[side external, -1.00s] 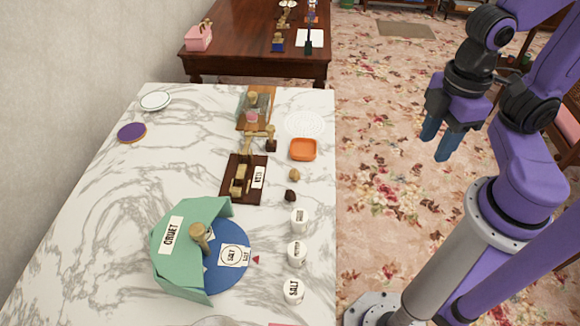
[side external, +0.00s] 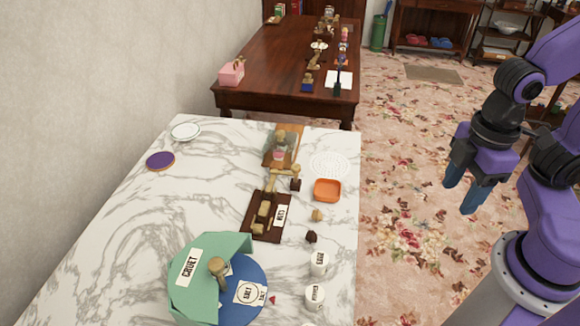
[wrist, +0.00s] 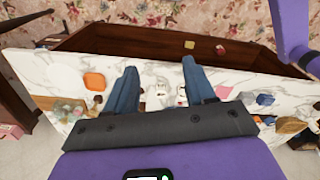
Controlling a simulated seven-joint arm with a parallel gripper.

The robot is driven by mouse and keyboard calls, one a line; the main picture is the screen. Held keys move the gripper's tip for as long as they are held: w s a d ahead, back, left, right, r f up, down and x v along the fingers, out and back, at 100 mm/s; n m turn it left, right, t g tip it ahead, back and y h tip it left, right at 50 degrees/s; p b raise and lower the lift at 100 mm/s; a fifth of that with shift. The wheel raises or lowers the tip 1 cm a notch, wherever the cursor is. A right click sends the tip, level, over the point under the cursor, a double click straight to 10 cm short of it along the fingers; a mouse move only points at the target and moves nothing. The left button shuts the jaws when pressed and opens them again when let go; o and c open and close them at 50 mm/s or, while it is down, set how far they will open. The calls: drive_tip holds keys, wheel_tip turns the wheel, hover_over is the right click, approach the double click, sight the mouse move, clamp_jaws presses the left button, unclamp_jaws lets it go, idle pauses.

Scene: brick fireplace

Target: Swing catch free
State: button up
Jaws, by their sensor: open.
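My gripper (side external: 461,197) is open and empty, over the floor to the right of the marble table, apart from everything on it. In the wrist view my gripper (wrist: 160,78) has its two blue fingers spread, with the table beyond them. I cannot tell which part is the catch. A wooden knob (side external: 218,268) stands on the green cover labelled CRUET (side external: 205,295), over a blue disc (side external: 257,279) with SALT labels. A dark board labelled NUTS (side external: 256,231) carries pale wooden pieces (side external: 264,211). Behind it is a wooden bar (side external: 281,177) beside a dark block (side external: 295,184).
An orange dish (side external: 327,190), a nut (side external: 317,215), a dark lump (side external: 311,236) and white pots (side external: 319,263) line the table's right side. A purple disc (side external: 160,161) and white plate (side external: 185,132) lie at the left. The marble (side external: 200,195) between is clear.

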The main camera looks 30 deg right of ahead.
drive_tip(key=w+a+r, duration=0.2)
drive_tip(key=w+a, duration=0.4)
drive_tip(key=w, duration=0.4)
hover_over(296, 167)
wheel_tip(296, 167, down, 2)
drive_tip(key=shift+m, duration=0.3)
wheel_tip(296, 167, down, 17)
drive_tip(key=shift+w+d+f, duration=0.1)
drive_tip(key=shift+f, duration=0.05)
clamp_jaws()
